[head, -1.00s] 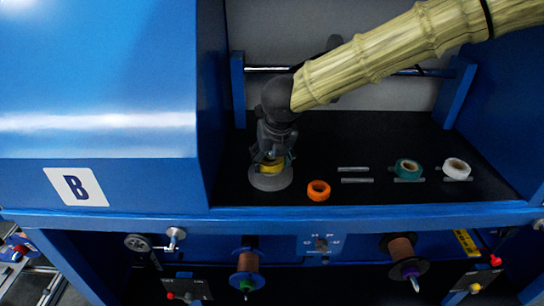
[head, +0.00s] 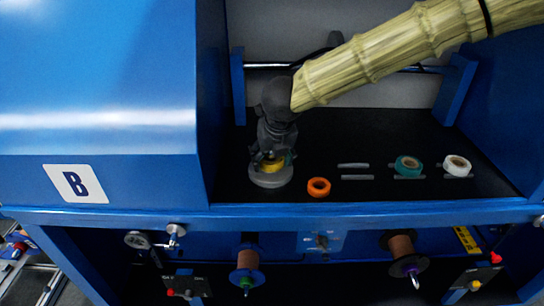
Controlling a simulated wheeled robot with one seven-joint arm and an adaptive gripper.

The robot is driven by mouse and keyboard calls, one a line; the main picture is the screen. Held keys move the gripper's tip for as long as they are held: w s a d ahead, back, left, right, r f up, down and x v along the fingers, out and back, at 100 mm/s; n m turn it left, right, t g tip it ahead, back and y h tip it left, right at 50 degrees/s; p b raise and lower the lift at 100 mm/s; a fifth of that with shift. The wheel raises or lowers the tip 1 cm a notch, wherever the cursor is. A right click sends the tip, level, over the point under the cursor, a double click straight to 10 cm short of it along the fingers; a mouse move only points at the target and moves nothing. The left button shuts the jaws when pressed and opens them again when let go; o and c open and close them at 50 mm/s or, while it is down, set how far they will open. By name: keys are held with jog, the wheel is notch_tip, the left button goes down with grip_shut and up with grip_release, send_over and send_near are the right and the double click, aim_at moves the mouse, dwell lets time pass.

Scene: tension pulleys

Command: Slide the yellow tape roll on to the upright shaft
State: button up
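The yellow tape roll (head: 271,165) is at the left of the black shelf, right above or on a round grey base (head: 271,181). My gripper (head: 271,158) points down over it, with its fingers around the roll's upper part. I cannot tell whether the fingers still press on the roll. The upright shaft is not visible; the gripper and roll cover the middle of the grey base. A bit of green shows beside the roll at its right.
An orange roll (head: 318,187) lies just right of the base. A teal roll (head: 408,166) and a white roll (head: 457,166) sit farther right by metal rods. A blue cabinet wall (head: 205,110) stands close on the left. The black shelf (head: 350,130) behind the rolls is clear.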

jog(key=shift+o, duration=1.4)
jog(key=v, duration=1.2)
